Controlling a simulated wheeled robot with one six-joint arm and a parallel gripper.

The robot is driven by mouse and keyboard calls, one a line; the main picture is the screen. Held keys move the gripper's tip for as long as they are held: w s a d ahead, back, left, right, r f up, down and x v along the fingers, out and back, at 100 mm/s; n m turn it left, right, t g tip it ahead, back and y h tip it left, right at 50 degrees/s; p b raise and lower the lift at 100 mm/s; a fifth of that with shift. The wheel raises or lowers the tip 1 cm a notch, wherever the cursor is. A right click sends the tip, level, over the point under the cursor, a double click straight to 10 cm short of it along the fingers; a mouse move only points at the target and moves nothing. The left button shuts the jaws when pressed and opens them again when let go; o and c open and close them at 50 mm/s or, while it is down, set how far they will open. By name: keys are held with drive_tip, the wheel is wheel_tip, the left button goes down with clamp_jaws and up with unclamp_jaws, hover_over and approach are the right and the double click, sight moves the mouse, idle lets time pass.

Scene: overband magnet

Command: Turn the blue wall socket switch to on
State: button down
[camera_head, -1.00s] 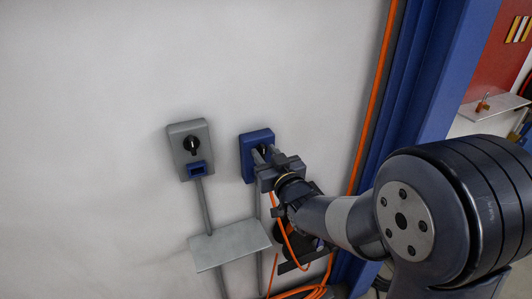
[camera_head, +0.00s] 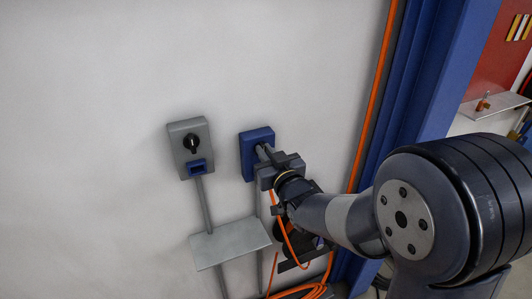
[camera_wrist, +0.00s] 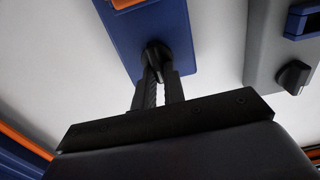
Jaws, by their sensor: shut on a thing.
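The blue wall socket (camera_head: 252,154) is a box on the white wall, right of a grey one. In the wrist view its blue face (camera_wrist: 178,22) fills the top middle. Its black rotary switch (camera_wrist: 155,54) sits at my fingertips. My gripper (camera_head: 263,152) reaches the front of the blue box and covers most of the switch in the head view. In the wrist view my gripper (camera_wrist: 157,72) has its two fingers close together, shut on the switch knob. The knob's exact setting is hidden by the fingers.
A grey socket box (camera_head: 184,132) with a black knob (camera_head: 191,144) is on the left. A small grey shelf (camera_head: 230,243) is below. An orange cable (camera_head: 374,90) runs along the blue post (camera_head: 437,120) at right.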

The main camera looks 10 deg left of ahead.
drive_tip(key=shift+f+b, duration=0.1)
drive_tip(key=shift+b, duration=0.45)
drive_tip(key=n+b, duration=0.1)
drive_tip(key=b, duration=0.1)
drive_tip(key=n+b, duration=0.2)
drive_tip(key=b, duration=0.1)
drive_tip(key=shift+s+a+f, duration=0.1)
drive_tip(key=shift+a+f, duration=0.05)
drive_tip(key=shift+f, duration=0.1)
drive_tip(key=n+b, duration=0.5)
drive_tip(key=b, duration=0.2)
drive_tip(key=shift+s+a+f+n, duration=0.1)
drive_tip(key=shift+a+n, duration=0.1)
drive_tip(key=shift+n, duration=0.2)
drive_tip(key=n+b, duration=0.4)
drive_tip(key=b, duration=0.1)
drive_tip(key=shift+s+a+f, duration=0.1)
drive_tip(key=n+b, duration=0.2)
drive_tip(key=n, duration=0.2)
drive_tip(key=shift+n+b, duration=0.3)
drive_tip(key=c, duration=1.5)
unclamp_jaws()
